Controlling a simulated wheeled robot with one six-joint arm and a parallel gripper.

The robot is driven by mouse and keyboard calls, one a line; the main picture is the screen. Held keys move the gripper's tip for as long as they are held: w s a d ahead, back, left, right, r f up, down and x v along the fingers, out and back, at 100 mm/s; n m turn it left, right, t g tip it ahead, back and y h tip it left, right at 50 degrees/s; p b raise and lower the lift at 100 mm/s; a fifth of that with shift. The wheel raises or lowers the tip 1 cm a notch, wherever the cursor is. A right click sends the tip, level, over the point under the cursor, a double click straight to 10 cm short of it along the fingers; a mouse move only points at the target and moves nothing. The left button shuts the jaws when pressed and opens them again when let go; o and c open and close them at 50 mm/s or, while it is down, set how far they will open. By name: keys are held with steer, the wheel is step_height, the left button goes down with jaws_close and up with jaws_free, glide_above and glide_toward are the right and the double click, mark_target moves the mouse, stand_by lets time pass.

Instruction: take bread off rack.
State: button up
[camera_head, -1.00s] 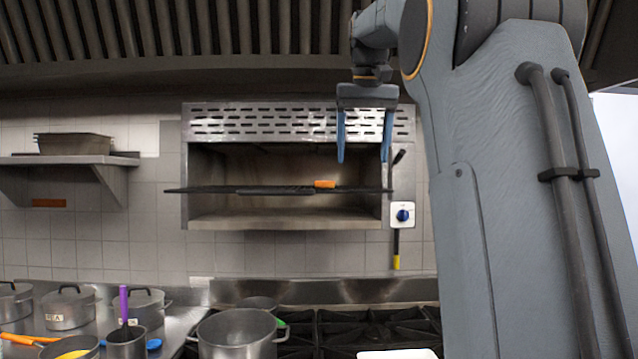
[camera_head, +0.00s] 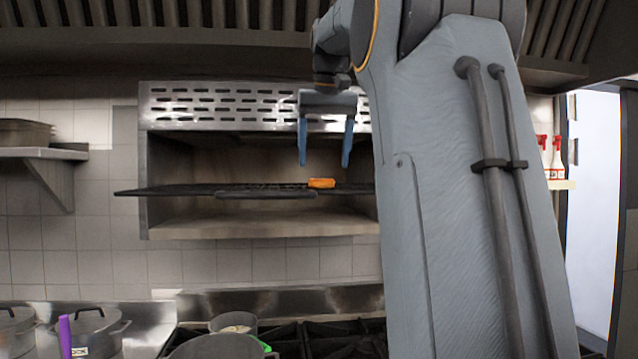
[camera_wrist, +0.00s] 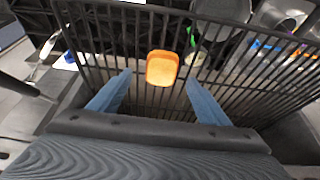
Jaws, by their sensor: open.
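The bread (camera_head: 321,183) is a small orange-brown piece lying on the dark wire rack (camera_head: 150,191), towards its right side. The rack sticks out at the front of a steel wall oven (camera_head: 220,103). My gripper (camera_head: 324,164) is open and empty, its blue fingers pointing down just above the bread in the head view. In the wrist view the bread (camera_wrist: 162,68) lies on the rack bars (camera_wrist: 228,82), ahead of and between the fingertips of my gripper (camera_wrist: 158,80). The fingers look apart from it, but the exact height gap is hard to tell.
Below the rack stand a stove (camera_head: 340,342) and several pots, including a lidded pot (camera_head: 92,332) at left. A wall shelf (camera_head: 45,153) holds a dark pan at far left. Spray bottles (camera_head: 556,158) stand at right behind my arm.

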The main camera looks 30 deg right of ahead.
mark_target(321, 183)
steer(key=shift+p+x, duration=1.1)
steer(key=shift+x, duration=1.4)
steer(key=shift+a, duration=0.1)
steer(key=c, duration=1.1)
